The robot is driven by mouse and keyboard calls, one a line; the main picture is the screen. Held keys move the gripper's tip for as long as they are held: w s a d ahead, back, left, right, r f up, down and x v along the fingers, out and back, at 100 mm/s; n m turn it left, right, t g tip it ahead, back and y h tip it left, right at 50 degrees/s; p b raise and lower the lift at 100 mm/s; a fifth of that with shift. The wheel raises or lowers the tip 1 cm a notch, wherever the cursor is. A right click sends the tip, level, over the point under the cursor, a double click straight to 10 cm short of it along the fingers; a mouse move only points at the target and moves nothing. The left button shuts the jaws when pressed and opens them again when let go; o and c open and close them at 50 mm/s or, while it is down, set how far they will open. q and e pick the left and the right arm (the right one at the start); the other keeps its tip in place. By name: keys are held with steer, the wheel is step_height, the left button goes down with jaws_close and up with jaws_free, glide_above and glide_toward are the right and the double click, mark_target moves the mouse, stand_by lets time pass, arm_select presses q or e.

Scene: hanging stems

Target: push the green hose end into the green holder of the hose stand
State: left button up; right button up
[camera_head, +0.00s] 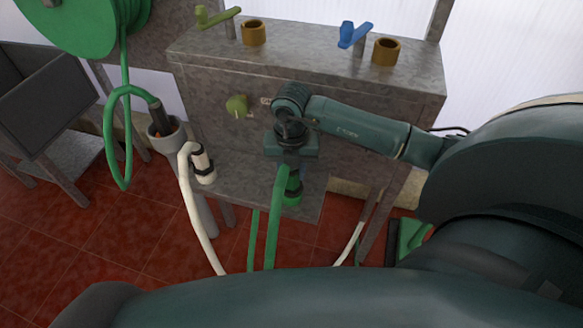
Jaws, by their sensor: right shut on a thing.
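The green hose end (292,188), with a dark band, hangs below my right gripper (291,158). The green hose (275,225) bends over at its top and runs down to the lower edge of the view. My right gripper is shut on the green hose end, in front of the grey metal stand (215,75). The gripper covers the top of the hose end and part of the stand's front. I cannot clearly make out a green holder, so I cannot tell whether the hose end touches it. My left gripper is not in view.
A white hose end (203,165) hangs left of the gripper. Green (219,17) and blue (355,36) valve handles and brass rings sit on top. A green hose reel (85,20) is upper left.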

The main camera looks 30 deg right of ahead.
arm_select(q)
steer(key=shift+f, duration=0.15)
arm_select(e)
steer(key=shift+f, duration=0.35)
stand_by(0.3)
steer(key=o, duration=1.1)
steer(key=shift+c, duration=0.2)
step_height(320, 180, up, 12)
steer(key=shift+f+p, duration=0.15)
steer(key=shift+p, duration=0.7)
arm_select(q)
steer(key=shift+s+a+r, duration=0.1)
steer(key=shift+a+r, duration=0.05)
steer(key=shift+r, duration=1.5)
arm_select(e)
steer(key=shift+r, duration=0.75)
